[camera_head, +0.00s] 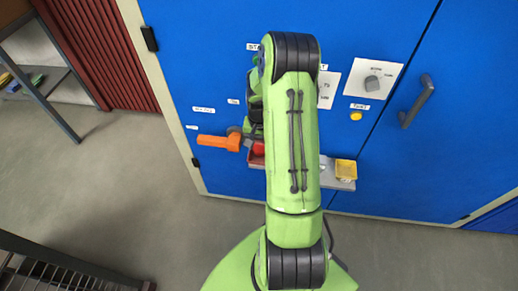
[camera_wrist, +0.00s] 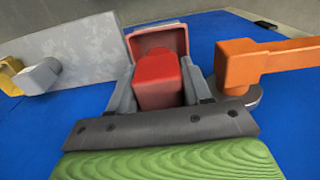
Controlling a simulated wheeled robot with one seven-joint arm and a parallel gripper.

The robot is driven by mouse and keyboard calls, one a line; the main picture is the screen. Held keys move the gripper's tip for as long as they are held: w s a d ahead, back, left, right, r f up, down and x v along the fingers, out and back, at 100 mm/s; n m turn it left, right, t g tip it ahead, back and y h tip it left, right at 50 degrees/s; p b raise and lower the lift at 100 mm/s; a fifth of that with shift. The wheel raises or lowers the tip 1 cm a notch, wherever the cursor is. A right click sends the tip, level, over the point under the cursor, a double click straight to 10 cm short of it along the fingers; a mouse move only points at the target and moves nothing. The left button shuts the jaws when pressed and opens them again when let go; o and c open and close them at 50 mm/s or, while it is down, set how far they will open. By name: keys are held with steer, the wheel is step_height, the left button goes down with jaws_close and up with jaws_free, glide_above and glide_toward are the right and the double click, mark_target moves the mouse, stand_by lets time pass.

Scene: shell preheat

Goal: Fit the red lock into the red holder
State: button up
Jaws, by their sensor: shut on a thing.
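The red lock (camera_wrist: 156,82) is a red block between the two grey fingers of my gripper (camera_wrist: 159,80) in the wrist view. My gripper is shut on it. In the head view, part of the red holder (camera_head: 257,160) shows left of my arm. My arm hides the lock and most of my gripper there.
An orange handle (camera_head: 219,141) sticks out left of the red holder; it is close beside my gripper in the wrist view (camera_wrist: 280,57). The blue cabinet (camera_head: 205,55) stands behind, with knobs and a door handle (camera_head: 417,101).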

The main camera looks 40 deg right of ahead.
mark_target(260, 149)
step_height(260, 149, down, 3)
steer(key=shift+s+r+b, duration=0.1)
steer(key=shift+r+b, duration=0.1)
steer(key=shift+b, duration=0.4)
steer(key=shift+f, duration=0.2)
steer(key=shift+w+d, duration=0.2)
steer(key=shift+w, duration=0.1)
steer(key=shift+s+a, duration=0.1)
steer(key=shift+s, duration=0.05)
steer(key=shift+f+b, duration=0.3)
steer(key=o, duration=1.2)
steer(key=shift+r, duration=0.1)
step_height(260, 149, up, 8)
steer(key=p, duration=0.3)
steer(key=shift+r, duration=0.2)
steer(key=s+a+r+n+t+h, duration=0.1)
steer(key=s+a+r+n, duration=0.15)
steer(key=a+r, duration=0.55)
steer(key=s+a+r+n+t, duration=0.1)
steer(key=a+r+n+t, duration=0.15)
steer(key=a+r, duration=0.5)
steer(key=s+a+r+n+t, duration=0.1)
steer(key=s+a+r+n, duration=0.1)
steer(key=s, duration=0.4)
steer(key=s+a+r+n+t+y, duration=0.1)
steer(key=s+a+r+n, duration=0.2)
steer(key=s+a+r, duration=0.2)
steer(key=shift+s+a+n, duration=0.25)
steer(key=shift+s+n, duration=0.05)
steer(key=shift+s, duration=0.3)
